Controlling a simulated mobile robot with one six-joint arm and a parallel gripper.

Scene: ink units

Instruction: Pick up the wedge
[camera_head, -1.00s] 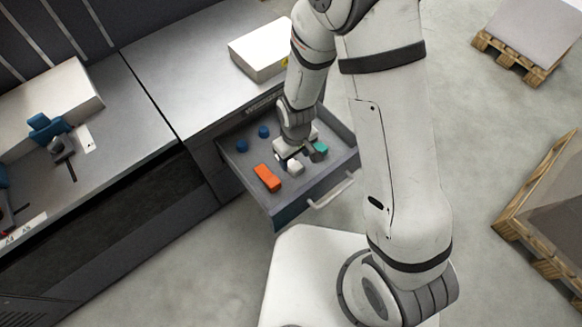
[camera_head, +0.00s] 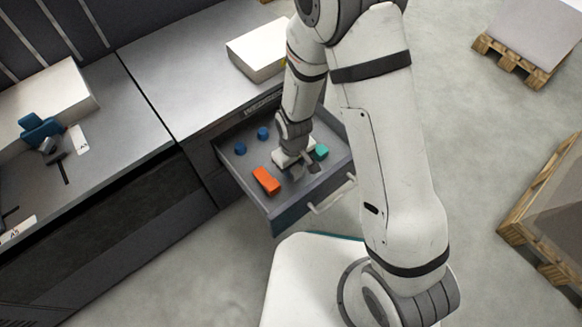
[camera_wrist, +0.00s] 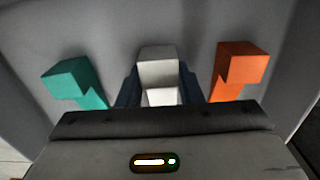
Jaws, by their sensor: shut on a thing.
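The white wedge (camera_wrist: 160,72) is between my gripper's dark fingers in the wrist view, with a grey-white upper face and a brighter face nearer me. My gripper (camera_wrist: 160,90) is shut on it, with one finger along each side. In the head view my gripper (camera_head: 296,168) is low inside the open drawer (camera_head: 290,212). There the gripper and wrist mostly hide the wedge. Whether the wedge still touches the drawer floor I cannot tell.
An orange block (camera_head: 266,180) lies left of my gripper and a teal block (camera_head: 320,152) right of it. Two small blue pieces (camera_head: 240,149) (camera_head: 263,133) lie farther back in the drawer. The drawer walls stand close around. A white box (camera_head: 258,52) sits on the counter.

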